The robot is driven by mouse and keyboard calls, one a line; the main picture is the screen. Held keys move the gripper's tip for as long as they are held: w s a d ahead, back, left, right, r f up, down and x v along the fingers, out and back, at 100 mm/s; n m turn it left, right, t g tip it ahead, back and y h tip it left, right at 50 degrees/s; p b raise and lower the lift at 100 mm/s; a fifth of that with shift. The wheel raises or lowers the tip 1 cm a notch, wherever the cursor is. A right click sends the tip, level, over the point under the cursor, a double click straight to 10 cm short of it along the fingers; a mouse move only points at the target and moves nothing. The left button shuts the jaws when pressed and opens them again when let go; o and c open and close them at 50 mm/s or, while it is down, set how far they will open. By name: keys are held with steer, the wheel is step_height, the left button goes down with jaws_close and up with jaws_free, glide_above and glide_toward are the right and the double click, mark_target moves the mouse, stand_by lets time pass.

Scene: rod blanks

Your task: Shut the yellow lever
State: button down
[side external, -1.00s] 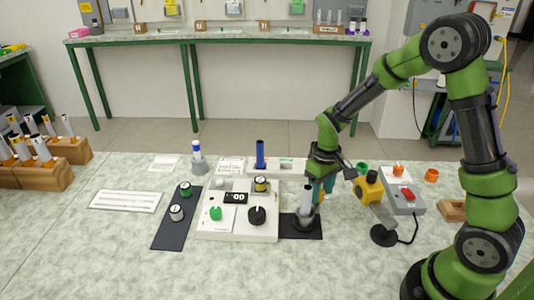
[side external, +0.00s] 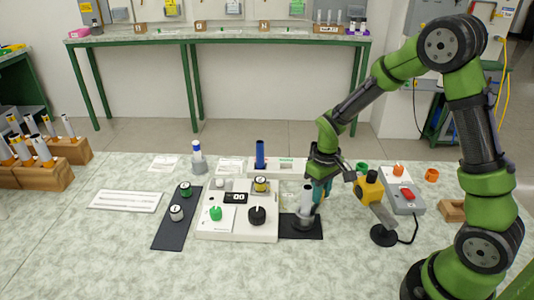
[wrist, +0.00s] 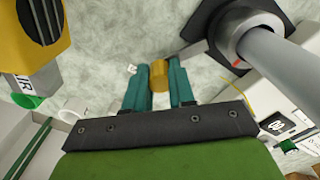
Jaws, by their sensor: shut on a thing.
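My gripper (side external: 320,196) is low, just right of the round grey holder (side external: 304,222) on its black base. In the wrist view its two teal fingers (wrist: 159,80) are shut on a short yellow cylindrical piece (wrist: 159,76), which looks like the yellow lever's end. How that piece joins the holder is not clear. A grey rod (wrist: 280,55) stands in the holder, beside my fingers. In the side view the fingers and wrist hide most of the yellow piece.
A white panel (side external: 225,225) with knobs and a display lies left of the holder. A grey box with a red switch (side external: 407,196) is farther right.

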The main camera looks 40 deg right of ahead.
steer(key=shift+w, duration=0.15)
steer(key=shift+w+a+n, duration=0.2)
steer(key=shift+w+n, duration=0.25)
steer(key=shift+n, duration=0.2)
steer(key=shift+w+a+n, duration=0.15)
steer(key=shift+w+n, duration=0.3)
steer(key=shift+n, duration=0.2)
steer(key=w+n, duration=0.1)
steer(key=a+n, duration=0.1)
steer(key=shift+w+a+n, duration=0.1)
steer(key=shift+w+n, duration=0.2)
steer(key=shift+w, duration=0.05)
steer(key=n, duration=0.1)
steer(key=w+a+n, duration=0.1)
steer(key=shift+w+a+n, duration=0.2)
steer(key=shift+a+n, duration=0.05)
steer(key=shift+n, duration=0.15)
steer(key=shift+w+a+n, duration=0.35)
steer(key=shift+a+n, duration=0.3)
steer(key=shift+n, duration=0.25)
steer(key=shift+w+a+n, duration=0.3)
steer(key=shift+a+n, duration=0.35)
steer(key=shift+n, duration=0.25)
steer(key=shift+a, duration=0.1)
steer(key=c, duration=0.9)
jaws_free()
steer(key=shift+c, duration=0.2)
